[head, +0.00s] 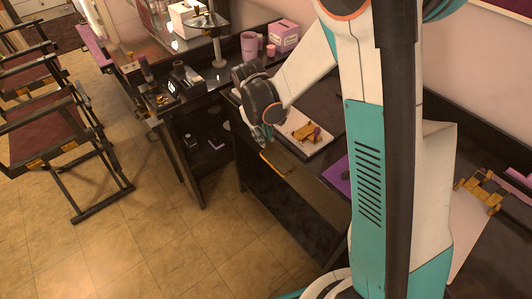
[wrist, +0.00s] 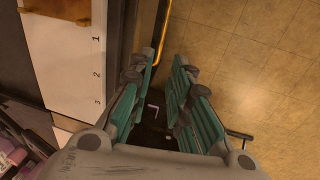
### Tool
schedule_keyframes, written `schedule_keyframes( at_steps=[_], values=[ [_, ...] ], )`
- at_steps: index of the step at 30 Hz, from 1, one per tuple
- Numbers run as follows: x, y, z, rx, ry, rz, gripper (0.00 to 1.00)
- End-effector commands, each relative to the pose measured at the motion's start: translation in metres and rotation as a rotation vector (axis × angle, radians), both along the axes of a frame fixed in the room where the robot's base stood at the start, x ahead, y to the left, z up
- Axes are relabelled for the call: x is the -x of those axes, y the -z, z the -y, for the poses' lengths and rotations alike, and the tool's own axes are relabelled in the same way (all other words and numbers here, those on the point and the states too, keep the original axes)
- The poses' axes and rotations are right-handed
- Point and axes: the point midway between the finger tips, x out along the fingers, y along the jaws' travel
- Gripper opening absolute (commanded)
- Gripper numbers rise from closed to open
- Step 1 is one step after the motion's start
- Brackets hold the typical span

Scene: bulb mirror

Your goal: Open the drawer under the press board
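The press board (head: 300,135) is a pale board with a gold-coloured fitting on the dark counter; in the wrist view a white board marked 1, 2, 3 (wrist: 62,50) lies at the left. Below the press board is a dark drawer front (head: 305,182) with a gold bar handle (head: 275,163). The handle also shows in the wrist view (wrist: 163,32), lined up with the gap between the fingertips. My gripper (head: 264,138) is at the counter edge, just above the handle. Its teal fingers (wrist: 158,72) are apart with nothing gripped. Whether the fingers straddle the handle is unclear.
A purple mat (head: 338,175) and another board with gold parts (head: 482,192) lie farther right. A pink box (head: 284,36) and cup (head: 249,46) stand behind. Chairs (head: 55,140) stand left; tiled floor (head: 150,235) before the drawer is clear.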

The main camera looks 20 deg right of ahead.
Motion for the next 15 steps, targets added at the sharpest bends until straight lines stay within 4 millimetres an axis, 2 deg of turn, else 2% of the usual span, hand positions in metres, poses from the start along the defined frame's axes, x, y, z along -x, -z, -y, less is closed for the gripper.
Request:
schedule_keyframes(
  at_steps=[8, 15],
  values=[
    [-0.004, 0.024, 0.000, 0.011, -0.011, -0.022, 0.18],
    [-0.007, 0.065, 0.007, 0.010, -0.010, -0.021, 0.18]
  ],
)
